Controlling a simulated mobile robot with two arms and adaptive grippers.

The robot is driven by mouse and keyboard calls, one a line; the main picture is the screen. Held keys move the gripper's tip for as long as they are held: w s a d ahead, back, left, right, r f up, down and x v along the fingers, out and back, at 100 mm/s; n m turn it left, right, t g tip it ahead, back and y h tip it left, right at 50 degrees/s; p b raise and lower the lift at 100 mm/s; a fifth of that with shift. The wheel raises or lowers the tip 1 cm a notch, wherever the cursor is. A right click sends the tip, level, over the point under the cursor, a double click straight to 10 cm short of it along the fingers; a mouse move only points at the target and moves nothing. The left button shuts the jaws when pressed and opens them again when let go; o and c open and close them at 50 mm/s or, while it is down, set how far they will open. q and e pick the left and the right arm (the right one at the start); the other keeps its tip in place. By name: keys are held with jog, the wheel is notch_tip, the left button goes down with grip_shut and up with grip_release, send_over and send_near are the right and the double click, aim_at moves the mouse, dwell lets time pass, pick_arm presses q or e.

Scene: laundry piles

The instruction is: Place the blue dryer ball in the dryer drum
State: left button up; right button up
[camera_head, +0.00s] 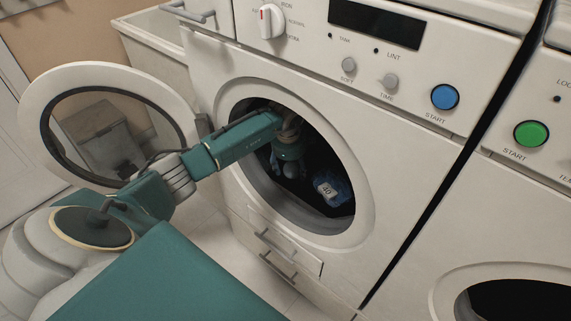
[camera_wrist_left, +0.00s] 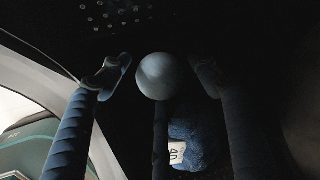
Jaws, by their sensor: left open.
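The dryer drum (camera_head: 345,207) is the dark round opening in the white machine, with its door open to the left. My left arm reaches in through the opening, and my left gripper (camera_head: 290,172) is inside the drum. In the left wrist view the blue dryer ball (camera_wrist_left: 160,76) shows as a grey-blue sphere between the spread fingertips of my left gripper (camera_wrist_left: 161,80). The fingers are open, with dark gaps on both sides of the ball. I cannot make out the ball in the head view. My right gripper is out of view.
A dark blue cloth with a white "40" tag (camera_head: 327,189) lies low in the drum; it also shows below the ball in the left wrist view (camera_wrist_left: 190,143). The open round door (camera_head: 45,92) stands left of my arm. The drum's pale rim (camera_head: 358,165) surrounds the opening.

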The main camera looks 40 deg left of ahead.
aim_at(292, 165)
pick_arm(q)
jog(key=v, duration=0.4)
jog(key=shift+w+p, duration=0.1)
jog(key=shift+p, duration=0.25)
jog(key=s+d, duration=0.1)
jog(key=s, duration=0.3)
jog(key=s+d, duration=0.1)
jog(key=s, duration=0.2)
jog(key=s+d, duration=0.2)
jog(key=s, duration=0.2)
jog(key=shift+s+r+p, duration=0.15)
jog(key=shift+s+p, duration=0.15)
jog(key=shift+p, duration=0.1)
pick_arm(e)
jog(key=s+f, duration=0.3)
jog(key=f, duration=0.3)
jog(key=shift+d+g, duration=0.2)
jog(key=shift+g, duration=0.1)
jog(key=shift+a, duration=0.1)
